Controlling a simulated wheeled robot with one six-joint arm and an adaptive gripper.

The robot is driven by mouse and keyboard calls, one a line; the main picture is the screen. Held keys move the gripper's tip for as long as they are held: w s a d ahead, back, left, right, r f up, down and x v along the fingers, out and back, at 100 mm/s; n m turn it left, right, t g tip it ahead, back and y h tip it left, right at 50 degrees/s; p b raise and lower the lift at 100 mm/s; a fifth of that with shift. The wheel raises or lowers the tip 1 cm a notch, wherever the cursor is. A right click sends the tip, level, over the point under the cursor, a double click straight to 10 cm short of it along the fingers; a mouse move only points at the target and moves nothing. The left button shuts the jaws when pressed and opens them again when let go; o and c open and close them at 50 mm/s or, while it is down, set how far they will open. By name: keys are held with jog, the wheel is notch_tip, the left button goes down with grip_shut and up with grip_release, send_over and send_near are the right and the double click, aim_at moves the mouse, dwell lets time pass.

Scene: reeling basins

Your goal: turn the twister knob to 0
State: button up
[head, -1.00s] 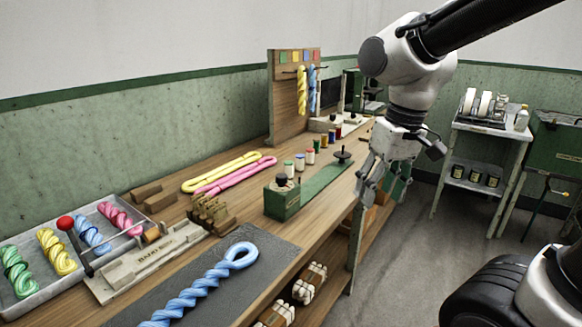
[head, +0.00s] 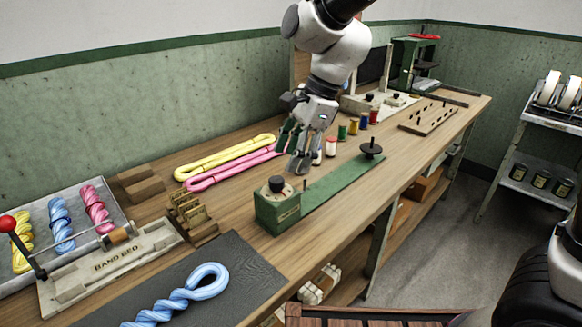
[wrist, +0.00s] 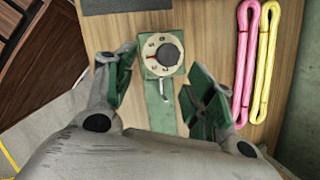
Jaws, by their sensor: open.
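The twister is a green box (head: 278,213) with a long flat green base on the bench. Its black knob (head: 277,184) stands on top of the box. In the wrist view the knob (wrist: 167,54) sits on a pale round dial (wrist: 148,67); a red mark shows on its left side, and the dial's figures are too small to read surely. My gripper (head: 293,152) is open and empty, above the bench, behind and a little right of the knob in the head view. In the wrist view the knob appears ahead, between the spread fingers, apart from both.
A hook post (head: 372,149) stands at the base's far end. Thread spools (head: 331,146) and pink (head: 228,172) and yellow (head: 225,155) skeins lie behind. A wooden rack (head: 193,217) stands left, a dark mat (head: 245,270) with a blue twisted skein in front.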

aim_at(277, 179)
jog(key=a+f+m, duration=0.1)
jog(key=f, duration=0.1)
jog(key=a+f+m, duration=0.1)
jog(key=f+m, duration=0.1)
jog(key=a+f+m, duration=0.1)
jog(key=f, duration=0.1)
jog(key=shift+w+a+f+m, duration=0.25)
jog(key=shift+w+f+m, duration=0.1)
jog(key=shift+m, duration=0.05)
jog(key=c, duration=1)
